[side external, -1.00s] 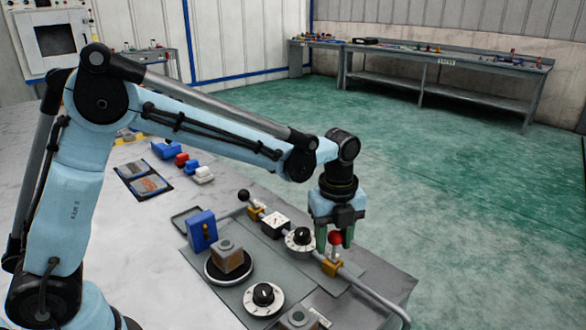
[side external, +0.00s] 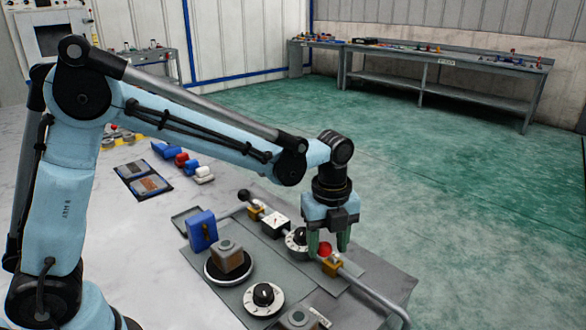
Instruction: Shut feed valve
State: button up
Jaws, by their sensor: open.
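A valve with a red ball knob (side external: 325,249) and a brass-coloured body (side external: 332,266) sits on the grey pipe (side external: 372,297) near the bench's right edge. A second valve with a black ball knob (side external: 244,196) and a brass-coloured body (side external: 256,212) is farther back on the same pipe line. No readable label shows which one is the feed valve. My gripper (side external: 328,243) points down with its green fingers apart, at the red knob. The knob shows between the fingertips; whether they touch it cannot be told.
A dial (side external: 297,240) stands close left of my gripper, with a white gauge (side external: 275,224) behind it. A second dial (side external: 264,297), a brown block (side external: 229,257) on a round plate and a blue block (side external: 202,231) stand further left. The green floor (side external: 460,190) lies beyond the bench.

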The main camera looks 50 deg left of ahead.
jog(key=shift+w+r, duration=0.15)
jog(key=shift+r, duration=3.55)
jog(key=shift+s+a+r+n, duration=0.2)
jog(key=shift+s+a+n, duration=0.1)
jog(key=shift+n, duration=0.2)
jog(key=s+a+f+n+t, duration=0.1)
jog(key=s+a+n+t, duration=0.6)
jog(key=n, duration=1.6)
jog(key=s+a, duration=0.3)
jog(key=s, duration=0.2)
jog(key=shift+f, duration=0.15)
